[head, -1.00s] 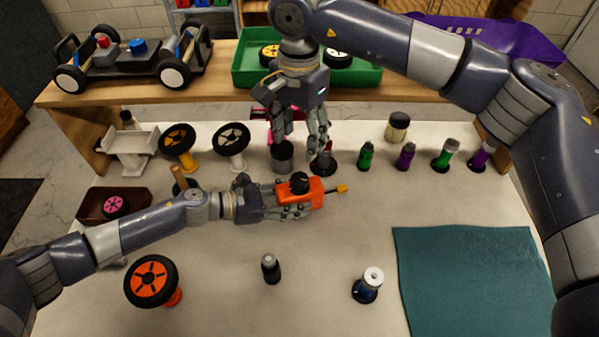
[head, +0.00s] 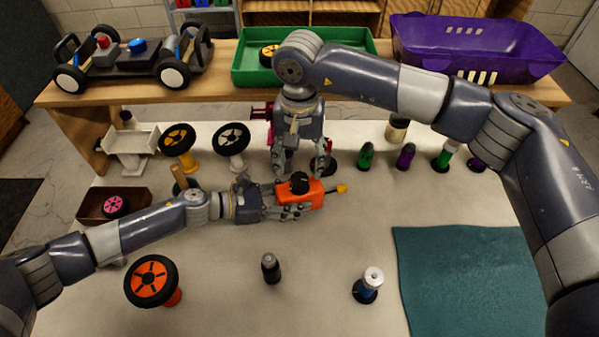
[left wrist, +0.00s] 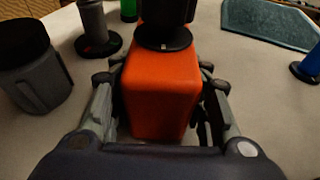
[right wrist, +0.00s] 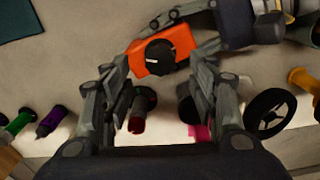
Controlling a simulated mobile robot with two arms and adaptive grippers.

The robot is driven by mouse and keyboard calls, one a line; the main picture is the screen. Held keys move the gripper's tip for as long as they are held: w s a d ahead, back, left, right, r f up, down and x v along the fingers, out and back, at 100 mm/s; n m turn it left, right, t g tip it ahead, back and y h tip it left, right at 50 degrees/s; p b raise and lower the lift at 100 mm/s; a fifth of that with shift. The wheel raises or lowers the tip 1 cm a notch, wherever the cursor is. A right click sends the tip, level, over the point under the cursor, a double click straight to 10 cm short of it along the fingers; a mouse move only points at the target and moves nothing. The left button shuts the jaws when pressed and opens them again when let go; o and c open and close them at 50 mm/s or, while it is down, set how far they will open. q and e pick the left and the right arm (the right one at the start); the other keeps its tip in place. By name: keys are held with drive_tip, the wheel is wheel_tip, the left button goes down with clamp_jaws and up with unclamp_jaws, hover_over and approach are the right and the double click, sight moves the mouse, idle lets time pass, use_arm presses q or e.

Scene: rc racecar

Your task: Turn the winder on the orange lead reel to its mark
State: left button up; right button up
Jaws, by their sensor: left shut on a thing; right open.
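The orange lead reel (head: 315,197) is held level above the table, with a yellow plug (head: 342,188) at its right end. Its black winder (head: 299,182) is on top; the right wrist view shows the winder (right wrist: 160,57) with a pale line on it. My left gripper (head: 292,210) is shut on the reel's orange body, which fills the middle of the left wrist view (left wrist: 160,95). My right gripper (head: 298,168) is open and points down, just behind the winder in the head view. In the right wrist view the winder lies beyond its fingertips, apart from them.
Behind the reel stand several bottles, among them a green one (head: 366,155) and a purple one (head: 405,157), and wheels on stands (head: 231,141). A dark bottle (head: 270,268) and an orange wheel (head: 152,281) are in front. A teal mat (head: 475,280) lies at right.

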sight(299, 178)
drive_tip(key=shift+f, duration=2.25)
drive_tip(key=shift+c, duration=0.3)
drive_tip(key=c, duration=1)
